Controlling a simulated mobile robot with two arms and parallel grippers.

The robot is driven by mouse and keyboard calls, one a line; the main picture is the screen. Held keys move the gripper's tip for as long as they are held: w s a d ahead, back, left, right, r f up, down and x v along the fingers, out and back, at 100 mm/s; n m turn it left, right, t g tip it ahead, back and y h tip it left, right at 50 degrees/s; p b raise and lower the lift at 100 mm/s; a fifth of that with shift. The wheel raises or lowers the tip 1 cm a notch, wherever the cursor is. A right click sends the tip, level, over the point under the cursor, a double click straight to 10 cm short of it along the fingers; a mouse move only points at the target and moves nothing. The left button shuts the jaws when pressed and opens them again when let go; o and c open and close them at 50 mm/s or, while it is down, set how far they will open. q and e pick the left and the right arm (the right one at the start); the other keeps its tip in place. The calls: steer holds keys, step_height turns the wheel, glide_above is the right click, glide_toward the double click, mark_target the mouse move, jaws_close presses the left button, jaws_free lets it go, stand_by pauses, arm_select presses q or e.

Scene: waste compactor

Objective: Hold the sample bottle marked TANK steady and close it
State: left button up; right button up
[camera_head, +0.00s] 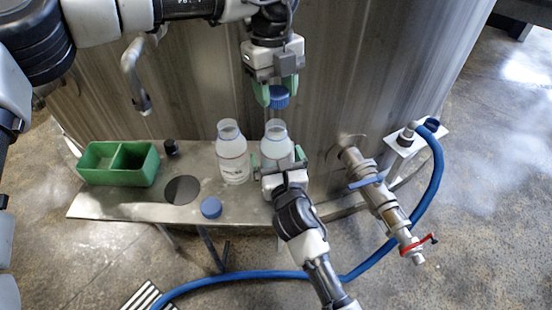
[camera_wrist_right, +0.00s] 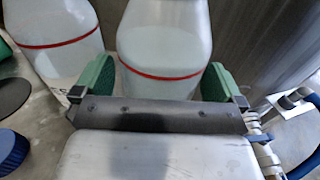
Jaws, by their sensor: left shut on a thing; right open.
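Two clear-white bottles with red rings stand upright and uncapped on the metal shelf. The right bottle (camera_head: 276,142) and the left bottle (camera_head: 232,156) are close together; I cannot read TANK on either. My left gripper (camera_head: 279,90) is shut on a blue cap (camera_head: 279,98), held above the right bottle's open mouth, apart from it. My right gripper (camera_head: 279,164) is open, its green fingers on both sides of the right bottle. The right wrist view shows this bottle (camera_wrist_right: 165,45) between the fingers; contact is unclear. A second blue cap (camera_head: 211,207) lies on the shelf.
The metal shelf (camera_head: 140,206) also holds a green two-part bin (camera_head: 118,164), a small black object (camera_head: 171,147) and a dark round hole or disc (camera_head: 182,190). A valve pipe (camera_head: 380,202) and blue hose (camera_head: 437,180) are at right. A tank wall (camera_head: 200,90) stands behind.

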mark_target(276, 125)
steer(key=shift+w, duration=0.1)
steer(key=c, duration=1.3)
arm_select(q)
steer(key=shift+f, duration=2.45)
steer(key=shift+f, duration=0.9)
steer(key=shift+f, duration=0.5)
